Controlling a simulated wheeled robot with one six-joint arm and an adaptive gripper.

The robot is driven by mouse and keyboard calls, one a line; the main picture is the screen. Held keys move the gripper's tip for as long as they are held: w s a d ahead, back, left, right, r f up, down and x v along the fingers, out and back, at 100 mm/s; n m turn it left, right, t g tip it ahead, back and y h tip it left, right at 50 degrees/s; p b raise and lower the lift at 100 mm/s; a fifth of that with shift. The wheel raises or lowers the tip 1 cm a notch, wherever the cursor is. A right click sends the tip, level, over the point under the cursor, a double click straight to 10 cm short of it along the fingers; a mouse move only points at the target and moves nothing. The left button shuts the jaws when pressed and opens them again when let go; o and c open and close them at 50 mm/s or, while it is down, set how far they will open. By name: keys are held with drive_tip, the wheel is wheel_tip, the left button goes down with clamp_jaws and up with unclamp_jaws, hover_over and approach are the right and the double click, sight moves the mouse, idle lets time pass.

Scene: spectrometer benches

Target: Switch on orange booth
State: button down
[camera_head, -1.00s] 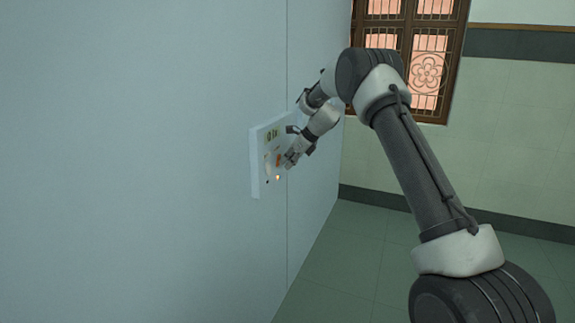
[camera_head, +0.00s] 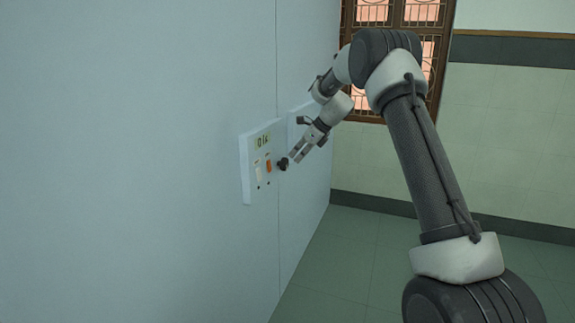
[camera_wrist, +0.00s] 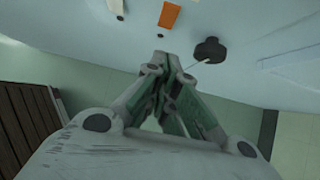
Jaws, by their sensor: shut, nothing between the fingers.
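A white switch panel (camera_head: 247,172) is mounted on the pale wall. It has an orange switch (camera_head: 268,166), which also shows at the top of the wrist view (camera_wrist: 171,14). A pale switch (camera_head: 257,171) sits left of it. A small dot (camera_head: 269,183) below the orange switch looks dark. A dark round knob (camera_head: 283,163) is right of the switches and also shows in the wrist view (camera_wrist: 209,50). My gripper (camera_head: 292,158) is shut and empty, its tips near the knob and apart from the orange switch; contact with the knob cannot be told.
Another pale panel (camera_head: 300,113) is on the wall behind my gripper. A barred window (camera_head: 395,15) is in the far wall. The green tiled floor (camera_head: 345,250) is clear to the right of the pale wall.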

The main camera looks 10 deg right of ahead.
drive_tip(key=v, duration=0.3)
drive_tip(key=shift+s+d+r, duration=0.1)
drive_tip(key=shift+d+r, duration=0.05)
drive_tip(key=shift+r, duration=0.1)
